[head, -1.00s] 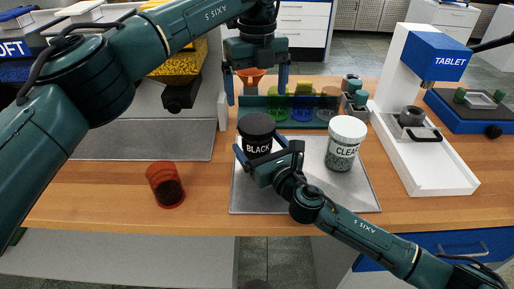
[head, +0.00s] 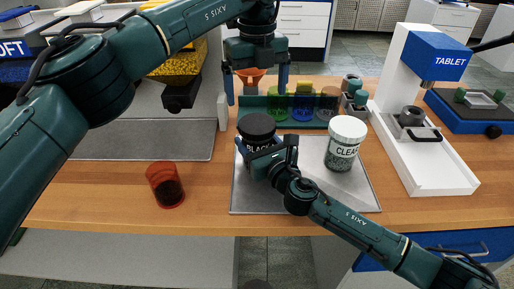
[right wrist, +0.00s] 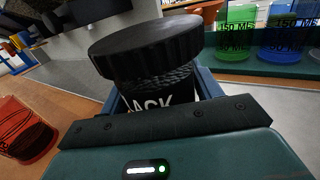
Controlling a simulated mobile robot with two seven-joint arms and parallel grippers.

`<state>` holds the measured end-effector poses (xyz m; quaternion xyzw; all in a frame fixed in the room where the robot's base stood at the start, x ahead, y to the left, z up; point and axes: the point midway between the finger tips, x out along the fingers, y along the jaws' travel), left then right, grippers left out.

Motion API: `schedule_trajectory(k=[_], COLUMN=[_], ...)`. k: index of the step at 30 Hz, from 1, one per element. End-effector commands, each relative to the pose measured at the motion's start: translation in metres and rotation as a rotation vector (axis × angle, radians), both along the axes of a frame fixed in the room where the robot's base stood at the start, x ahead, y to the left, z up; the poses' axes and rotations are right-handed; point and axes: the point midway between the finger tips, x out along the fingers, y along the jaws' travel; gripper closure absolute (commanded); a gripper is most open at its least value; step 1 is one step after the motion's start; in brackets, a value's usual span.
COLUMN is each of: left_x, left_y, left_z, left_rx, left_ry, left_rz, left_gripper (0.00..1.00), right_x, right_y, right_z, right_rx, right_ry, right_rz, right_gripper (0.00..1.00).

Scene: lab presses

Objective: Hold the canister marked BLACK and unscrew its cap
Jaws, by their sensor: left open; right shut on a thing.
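The canister marked BLACK (head: 258,146) stands upright on the grey tray (head: 300,205), with its black ribbed cap (head: 256,126) on. My right gripper (head: 252,158) is shut around its body below the cap. In the right wrist view the cap (right wrist: 147,45) sits above part of the label (right wrist: 155,101), and the fingers (right wrist: 207,83) flank the body. My left gripper (head: 257,85) is open and empty, pointing down above and behind the canister. Whether the cap's thread is engaged is hidden.
A white-capped canister marked CLEAR (head: 343,155) stands to the right on the same tray. A red cup (head: 165,185) with dark contents stands left. A rack of coloured cups (head: 302,103) is behind. The TABLET press (head: 425,140) stands right.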

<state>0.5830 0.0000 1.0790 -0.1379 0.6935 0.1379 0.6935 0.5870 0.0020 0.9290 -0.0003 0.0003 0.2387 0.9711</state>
Motion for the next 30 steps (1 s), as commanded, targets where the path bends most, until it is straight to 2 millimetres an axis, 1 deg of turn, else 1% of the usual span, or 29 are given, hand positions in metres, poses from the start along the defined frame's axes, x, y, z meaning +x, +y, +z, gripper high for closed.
schedule_trajectory(k=[1, 2, 13, 17, 18, 19, 23, 30], left_x=[0.0, 0.0, 0.0, 0.0, 0.0, 0.0, 0.0, 0.0], left_y=[0.0, 0.0, 0.0, 0.0, 0.0, -0.0001, -0.0001, 0.0], left_z=[0.0, 0.0, 0.0, 0.0001, 0.0001, 0.0001, 0.0003, 0.0003], left_rx=[0.0, 0.0, 0.0, 0.0, 0.0, 0.0, 0.0, 0.001], left_ry=[0.0, 0.0, 0.0, 0.0, 0.0, 0.0, -0.001, -0.001], left_rz=[0.0, 0.0, -0.007, -0.086, -0.135, -0.179, -0.428, -0.956], left_gripper=[0.05, 0.05, 0.05, 0.05, 0.05, 0.05, 0.05, 0.05], right_x=[-0.0001, -0.0001, -0.0001, -0.0001, -0.0001, -0.0001, -0.0001, -0.0001], right_y=[-0.0002, -0.0002, -0.0002, -0.0003, -0.0003, -0.0003, -0.0003, -0.0002], right_z=[-0.0003, -0.0003, -0.0004, -0.0005, -0.0005, -0.0005, -0.0005, -0.0006], right_rx=[0.0, 0.0, 0.0, 0.0, 0.0, 0.0, 0.0, 0.0], right_ry=[0.001, 0.001, 0.001, 0.001, 0.001, 0.001, 0.001, 0.001], right_rz=[0.0, 0.0, 0.0, 0.0, 0.0, 0.0, 0.0, 0.0], right_gripper=[0.52, 0.55, 0.85, 0.96, 0.99, 1.0, 1.0, 1.0])
